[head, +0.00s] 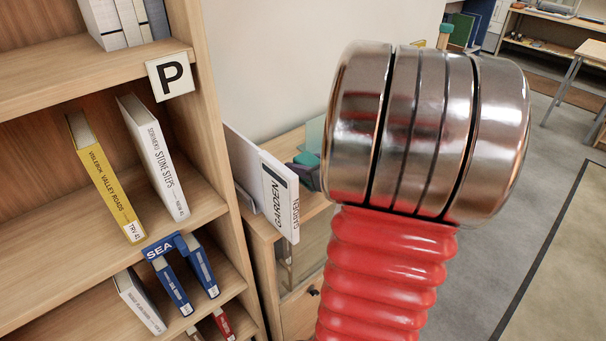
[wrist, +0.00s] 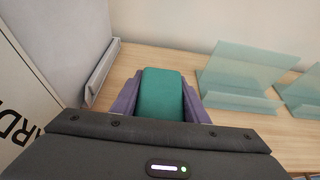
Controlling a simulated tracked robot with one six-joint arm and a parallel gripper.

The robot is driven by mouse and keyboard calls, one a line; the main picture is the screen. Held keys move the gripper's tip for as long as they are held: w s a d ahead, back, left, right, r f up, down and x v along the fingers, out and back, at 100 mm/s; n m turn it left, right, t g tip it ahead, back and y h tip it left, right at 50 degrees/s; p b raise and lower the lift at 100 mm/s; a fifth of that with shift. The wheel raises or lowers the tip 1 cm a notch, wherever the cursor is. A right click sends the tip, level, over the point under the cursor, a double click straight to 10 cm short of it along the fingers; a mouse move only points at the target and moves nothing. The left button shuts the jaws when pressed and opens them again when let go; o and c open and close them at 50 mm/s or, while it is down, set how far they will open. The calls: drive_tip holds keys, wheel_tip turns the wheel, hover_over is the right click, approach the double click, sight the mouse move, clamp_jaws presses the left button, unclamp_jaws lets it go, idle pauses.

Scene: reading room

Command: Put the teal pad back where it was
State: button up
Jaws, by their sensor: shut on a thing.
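The teal pad (wrist: 163,92) is a block with rounded corners, in the middle of the wrist view. My gripper (wrist: 161,98) is shut on it, with one purple finger along each side. The pad is over the light wood cabinet top (wrist: 215,118); I cannot tell whether it touches the wood. The head view shows a small part of the teal pad (head: 304,158) in my gripper (head: 308,173), beside my large red and metal arm. My arm hides much of the cabinet top's right side there.
In the wrist view, a grey-white bracket (wrist: 101,72) stands left of the pad. Clear greenish stands (wrist: 240,80) are at the right. A wall is behind.

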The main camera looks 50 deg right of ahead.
drive_tip(key=shift+f, duration=1.9)
drive_tip(key=shift+f, duration=0.1)
drive_tip(key=o, duration=1.4)
drive_tip(key=shift+s+r, duration=0.35)
drive_tip(key=shift+s, duration=0.15)
drive_tip(key=v, duration=1.1)
drive_tip(key=shift+a, duration=0.1)
